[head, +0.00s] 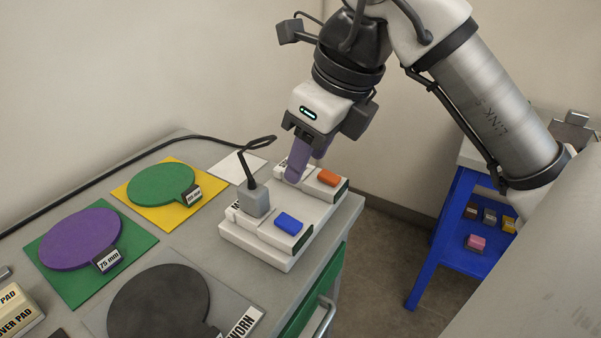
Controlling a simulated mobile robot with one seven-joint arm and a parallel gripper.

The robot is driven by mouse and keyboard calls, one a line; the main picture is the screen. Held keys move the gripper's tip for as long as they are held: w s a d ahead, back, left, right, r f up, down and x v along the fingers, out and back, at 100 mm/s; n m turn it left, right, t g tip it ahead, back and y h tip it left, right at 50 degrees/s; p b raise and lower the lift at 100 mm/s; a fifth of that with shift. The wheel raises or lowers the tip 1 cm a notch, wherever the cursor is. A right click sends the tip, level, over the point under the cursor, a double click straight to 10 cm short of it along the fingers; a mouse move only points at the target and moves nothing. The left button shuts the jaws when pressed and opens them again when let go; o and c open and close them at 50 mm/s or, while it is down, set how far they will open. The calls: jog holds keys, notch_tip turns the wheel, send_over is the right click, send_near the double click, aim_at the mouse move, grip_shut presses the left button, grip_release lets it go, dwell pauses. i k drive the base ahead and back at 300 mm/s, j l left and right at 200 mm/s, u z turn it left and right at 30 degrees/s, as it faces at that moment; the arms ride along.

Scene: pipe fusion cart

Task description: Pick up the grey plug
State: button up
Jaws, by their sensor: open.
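The grey plug (254,200) is a small grey block with a black cable rising from its top. It sits upright on the left part of a white unit (262,253) near the cart's right edge, beside a blue switch (288,223). My gripper (304,176) has purple fingers pointing down. It is open and stands to the right of and behind the plug, apart from it, over the rear part of the unit next to an orange switch (327,178). Whether the fingertips touch the unit or anything on it, I cannot tell.
The black cable (120,176) runs back and left along the cart. A green disc (161,184), a purple disc (81,238) and a dark worn disc (158,303) lie to the left. A blue shelf (450,235) stands at the right, across a floor gap.

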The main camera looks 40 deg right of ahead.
aim_at(254, 204)
jog(key=k, duration=1)
